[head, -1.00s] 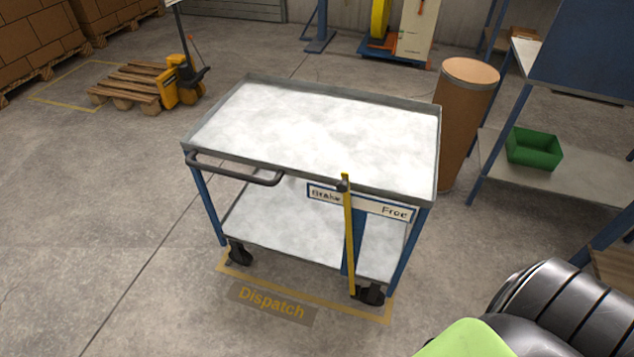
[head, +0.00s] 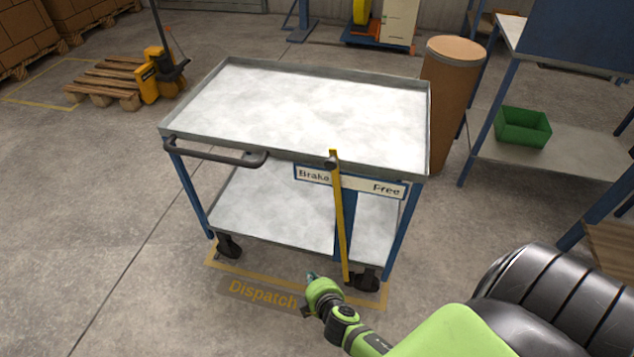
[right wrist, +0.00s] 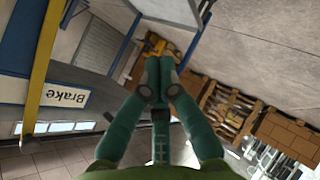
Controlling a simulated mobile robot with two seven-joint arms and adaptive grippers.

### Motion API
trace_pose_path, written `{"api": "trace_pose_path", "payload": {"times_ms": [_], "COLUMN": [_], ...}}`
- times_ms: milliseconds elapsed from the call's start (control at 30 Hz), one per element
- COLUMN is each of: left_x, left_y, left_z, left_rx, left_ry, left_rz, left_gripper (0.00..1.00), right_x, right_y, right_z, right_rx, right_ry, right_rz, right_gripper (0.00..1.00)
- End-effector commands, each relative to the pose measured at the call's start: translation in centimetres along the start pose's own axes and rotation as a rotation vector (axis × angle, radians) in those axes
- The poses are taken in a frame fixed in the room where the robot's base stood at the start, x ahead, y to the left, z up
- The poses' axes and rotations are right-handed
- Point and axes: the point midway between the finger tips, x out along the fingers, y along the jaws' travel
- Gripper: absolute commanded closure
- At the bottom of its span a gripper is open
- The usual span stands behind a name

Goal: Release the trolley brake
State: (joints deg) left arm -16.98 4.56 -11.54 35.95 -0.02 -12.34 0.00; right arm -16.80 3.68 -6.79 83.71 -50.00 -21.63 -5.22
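The trolley (head: 215,105) has a pale upper tray, a lower shelf and blue legs. A yellow brake lever (head: 341,225) stands nearly upright at its front, its top leaning slightly left. A label (head: 350,181) behind it reads "Brake" on the left and "Free" on the right; the lever crosses it beside "Brake". My right gripper (head: 312,277) is low in front of the trolley, left of the lever's lower end and apart from it. In the right wrist view its fingers (right wrist: 158,75) are together, holding nothing; the lever (right wrist: 40,75) and label (right wrist: 52,94) show at left. My left gripper is out of view.
A dark handle (head: 215,155) sticks out at the trolley's front left. A brown drum (head: 455,100) stands close behind its right side. A shelf with a green bin (head: 522,128) is at right.

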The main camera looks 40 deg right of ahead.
Motion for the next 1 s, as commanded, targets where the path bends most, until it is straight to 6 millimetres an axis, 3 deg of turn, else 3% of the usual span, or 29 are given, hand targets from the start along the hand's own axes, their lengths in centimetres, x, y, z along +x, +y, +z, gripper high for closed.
{"api": "trace_pose_path", "payload": {"times_ms": [33,100,200,333,467,733,1000], "left_x": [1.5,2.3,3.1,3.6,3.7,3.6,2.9], "left_y": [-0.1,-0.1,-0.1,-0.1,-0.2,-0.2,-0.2], "left_z": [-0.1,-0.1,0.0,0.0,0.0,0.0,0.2], "left_rx": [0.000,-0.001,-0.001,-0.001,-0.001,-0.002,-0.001], "left_ry": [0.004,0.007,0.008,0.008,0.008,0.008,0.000], "left_rz": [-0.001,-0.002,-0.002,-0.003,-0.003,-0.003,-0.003], "left_gripper": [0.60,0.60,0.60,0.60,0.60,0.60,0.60], "right_x": [0.2,-0.8,-3.1,-5.7,-6.9,-7.0,-5.2], "right_y": [3.8,9.2,15.3,20.0,21.7,21.9,23.4], "right_z": [-1.5,-3.3,-5.1,-6.2,-6.6,-6.7,-7.0], "right_rx": [-0.061,-0.143,-0.228,-0.290,-0.312,-0.313,-0.315], "right_ry": [0.026,0.037,0.034,0.015,0.003,0.004,0.005], "right_rz": [0.117,0.269,0.448,0.595,0.649,0.651,0.652], "right_gripper": [1.00,1.00,1.00,1.00,1.00,1.00,1.00]}}
